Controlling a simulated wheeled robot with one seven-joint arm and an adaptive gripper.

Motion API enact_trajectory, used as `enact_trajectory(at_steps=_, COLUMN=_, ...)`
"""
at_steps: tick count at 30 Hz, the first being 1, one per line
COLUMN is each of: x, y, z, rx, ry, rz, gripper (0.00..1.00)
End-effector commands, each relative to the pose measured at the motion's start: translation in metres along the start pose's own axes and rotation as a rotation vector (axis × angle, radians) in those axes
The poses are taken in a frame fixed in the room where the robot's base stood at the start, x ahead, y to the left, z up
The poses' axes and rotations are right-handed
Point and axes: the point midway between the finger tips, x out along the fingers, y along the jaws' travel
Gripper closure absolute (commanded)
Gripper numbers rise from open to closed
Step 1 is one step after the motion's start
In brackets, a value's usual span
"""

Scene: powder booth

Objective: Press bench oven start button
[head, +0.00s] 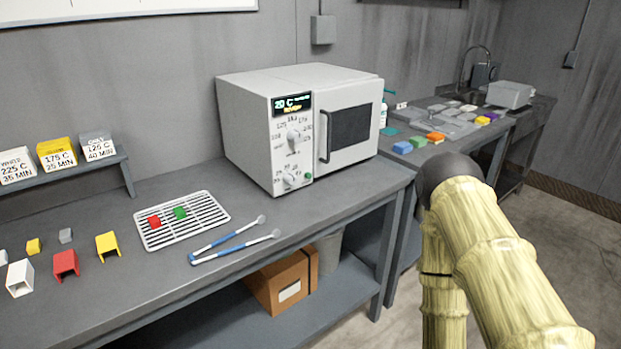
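The bench oven (255,129) is a white box on the grey bench, with its door (351,129) shut. Its lit display (292,104) reads about 20 C. Below the display are a temperature dial (294,139) and a lower timer dial (290,179). My yellowish arm rises at the right of the view, in front of and to the right of the oven. My gripper is not visible.
A wire rack (183,240) with a red and a green piece lies on the bench left of the oven. Blue-handled tongs (234,243) lie in front of it. Coloured brackets stand at the far left. A second bench (480,130) with a sink is behind right.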

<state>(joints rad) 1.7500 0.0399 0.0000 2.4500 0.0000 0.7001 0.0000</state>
Motion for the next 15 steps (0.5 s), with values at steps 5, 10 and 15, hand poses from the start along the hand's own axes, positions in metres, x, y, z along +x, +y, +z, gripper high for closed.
enact_trajectory(at_steps=5, x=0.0, y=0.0, z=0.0, rx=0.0, ry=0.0, rz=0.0, gripper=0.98)
enact_trajectory(at_steps=10, x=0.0, y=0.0, z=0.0, rx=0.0, ry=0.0, rz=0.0, gripper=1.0)
enact_trajectory(at_steps=15, x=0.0, y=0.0, z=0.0, rx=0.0, ry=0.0, rz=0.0, gripper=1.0)
